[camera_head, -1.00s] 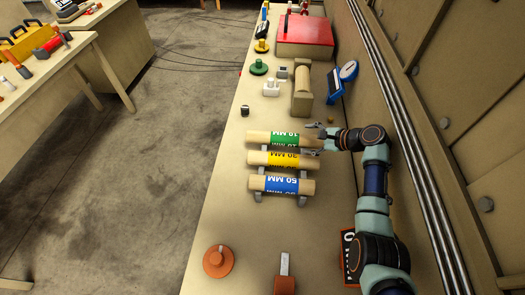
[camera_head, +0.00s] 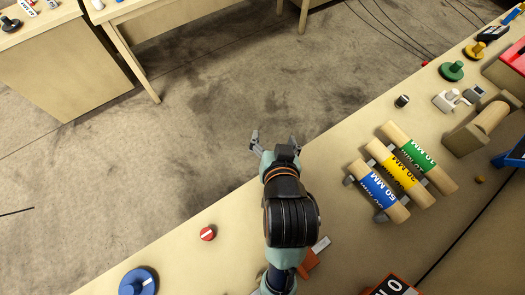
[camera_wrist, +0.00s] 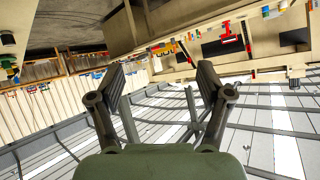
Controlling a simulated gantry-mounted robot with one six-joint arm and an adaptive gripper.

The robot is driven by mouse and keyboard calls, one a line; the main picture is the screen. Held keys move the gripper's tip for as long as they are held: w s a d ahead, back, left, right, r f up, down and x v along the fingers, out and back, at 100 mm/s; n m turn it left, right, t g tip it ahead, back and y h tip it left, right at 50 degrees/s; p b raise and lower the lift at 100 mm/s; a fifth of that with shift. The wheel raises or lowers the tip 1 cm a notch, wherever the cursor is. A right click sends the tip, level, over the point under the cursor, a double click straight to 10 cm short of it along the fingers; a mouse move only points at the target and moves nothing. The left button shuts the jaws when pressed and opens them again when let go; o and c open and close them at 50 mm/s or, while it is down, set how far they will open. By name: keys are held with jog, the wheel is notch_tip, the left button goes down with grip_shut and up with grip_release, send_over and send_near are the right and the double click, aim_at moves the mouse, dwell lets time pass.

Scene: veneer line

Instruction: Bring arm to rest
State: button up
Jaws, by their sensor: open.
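My gripper (camera_head: 275,143) is open and empty. In the head view it reaches past the bench edge over the grey floor, with my arm folded below it. In the wrist view my gripper (camera_wrist: 160,88) shows its two fingers spread, with nothing between them. The wrist view looks out across the hall at distant walls and benches.
The bench (camera_head: 310,195) runs diagonally. Rollers with blue (camera_head: 378,190), yellow (camera_head: 402,170) and green (camera_head: 420,158) bands lie on a rack right of my arm. Floor (camera_head: 200,130) beyond is clear.

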jog(key=s+a+r+n, duration=0.2)
jog(key=s+a+n, duration=0.1)
jog(key=s+a, duration=0.1)
jog(key=shift+s+a+r+t, duration=0.15)
jog(key=shift+a+r+t, duration=0.1)
jog(key=shift+a+t, duration=0.25)
notch_tip(320, 180, up, 23)
jog(key=p, duration=2.3)
jog(key=shift+r, duration=0.1)
